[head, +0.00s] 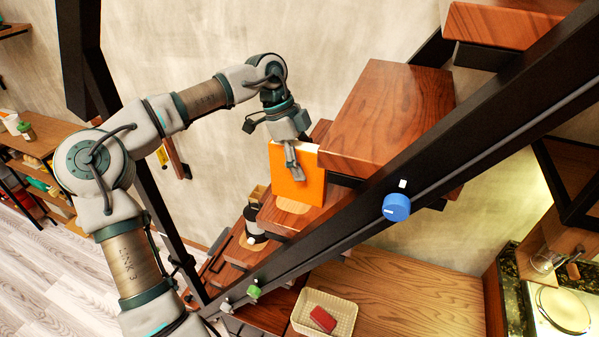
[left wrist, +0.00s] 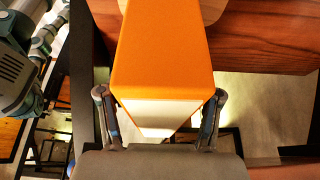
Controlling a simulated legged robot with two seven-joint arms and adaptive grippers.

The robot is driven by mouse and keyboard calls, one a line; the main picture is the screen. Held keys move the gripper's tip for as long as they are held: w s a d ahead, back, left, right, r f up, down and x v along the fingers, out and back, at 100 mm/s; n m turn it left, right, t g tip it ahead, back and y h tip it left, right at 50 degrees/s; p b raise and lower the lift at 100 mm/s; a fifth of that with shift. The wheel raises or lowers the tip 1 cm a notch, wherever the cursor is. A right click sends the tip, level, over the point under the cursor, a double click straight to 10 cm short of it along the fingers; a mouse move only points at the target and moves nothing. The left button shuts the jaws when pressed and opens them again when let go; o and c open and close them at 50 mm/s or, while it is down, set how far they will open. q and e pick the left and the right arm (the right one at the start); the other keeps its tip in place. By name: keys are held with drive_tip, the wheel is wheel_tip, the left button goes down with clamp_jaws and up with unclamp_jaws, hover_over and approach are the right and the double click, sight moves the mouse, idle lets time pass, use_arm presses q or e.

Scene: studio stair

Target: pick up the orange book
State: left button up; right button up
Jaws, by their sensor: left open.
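The orange book (head: 297,182) stands upright on a wooden stair tread (head: 273,217), with its lower edge by a round light wooden piece (head: 293,206). My left gripper (head: 293,170) is at the book's upper part, coming down from above. In the left wrist view the orange book (left wrist: 162,52) fills the middle, its pale page edge facing the camera. The open fingers of my left gripper (left wrist: 158,120) stand on either side of the book, with the book between them. My right gripper is not in view.
A higher tread (head: 385,115) is close right of the book. A dark sloping stair beam (head: 430,170) with a blue round object (head: 397,207) runs in front. A dark jar (head: 254,228) stands lower left. A cream basket (head: 325,314) holds a red block (head: 323,319).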

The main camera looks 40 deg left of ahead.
use_arm(q)
drive_tip(key=shift+a+f, duration=0.2)
drive_tip(key=shift+f, duration=0.1)
idle(0.4)
drive_tip(key=shift+d, duration=0.1)
clamp_jaws()
